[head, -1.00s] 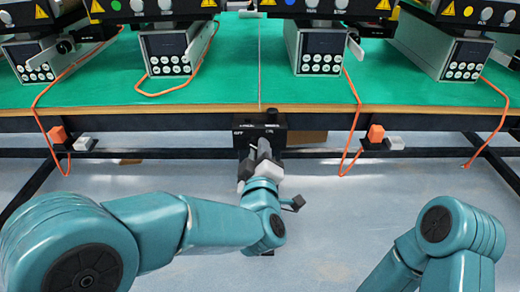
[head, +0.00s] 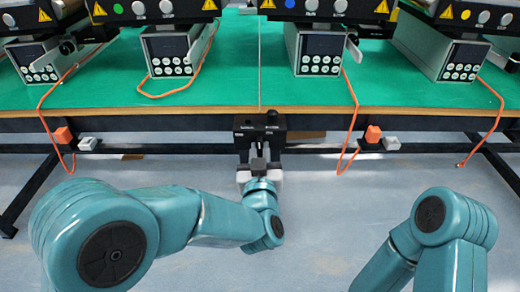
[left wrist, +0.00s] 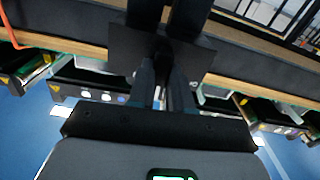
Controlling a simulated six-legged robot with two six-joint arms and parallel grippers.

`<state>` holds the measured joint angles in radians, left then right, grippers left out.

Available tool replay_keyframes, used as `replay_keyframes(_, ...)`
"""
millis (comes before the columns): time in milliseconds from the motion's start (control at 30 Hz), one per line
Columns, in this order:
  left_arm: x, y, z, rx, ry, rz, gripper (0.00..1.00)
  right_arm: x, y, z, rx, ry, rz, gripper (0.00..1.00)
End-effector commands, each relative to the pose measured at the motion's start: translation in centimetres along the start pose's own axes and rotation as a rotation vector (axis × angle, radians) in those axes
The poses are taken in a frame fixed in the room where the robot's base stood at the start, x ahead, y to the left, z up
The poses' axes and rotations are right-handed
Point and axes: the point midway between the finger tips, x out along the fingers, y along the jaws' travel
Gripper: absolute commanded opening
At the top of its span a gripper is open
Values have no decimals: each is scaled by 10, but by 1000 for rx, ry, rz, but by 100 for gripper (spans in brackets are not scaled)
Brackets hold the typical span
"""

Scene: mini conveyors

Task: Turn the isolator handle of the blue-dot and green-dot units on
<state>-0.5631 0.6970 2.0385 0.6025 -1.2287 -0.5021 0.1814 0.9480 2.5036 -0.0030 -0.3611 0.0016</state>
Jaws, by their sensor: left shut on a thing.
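A black isolator box (head: 246,128) hangs at the table's front edge, between the green-dot unit (head: 168,48) and the blue-dot unit (head: 320,48). The green dot (head: 118,8) and the blue dot (head: 289,4) show on the black panels above. My left gripper (head: 259,166) is in front of the box, shut on its dark handle, which the fingers mostly hide. In the left wrist view the fingers (left wrist: 165,82) reach up to the dark box (left wrist: 125,45). My right arm shows at the right, but its gripper is out of view.
Orange cables hang over the edge. Orange and white plugs or sockets (head: 372,134) sit on the rail below.

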Motion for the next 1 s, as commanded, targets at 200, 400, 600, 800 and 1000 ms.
replay_keyframes(200,2,-1,-5,62,11,-3,0,-3,-2,1,-2,-2,0,43)
replay_keyframes(400,2,-1,-5,85,12,-4,0,-4,-2,1,-3,-3,0,43)
replay_keyframes(600,2,-1,-5,88,12,-4,0,-4,-2,1,-3,-3,0,43)
replay_keyframes(800,2,-1,-5,87,12,-4,32,-4,-2,1,-2,-3,0,43)
replay_keyframes(1000,1,0,-3,88,7,-2,45,-4,-2,1,-2,-3,0,43)
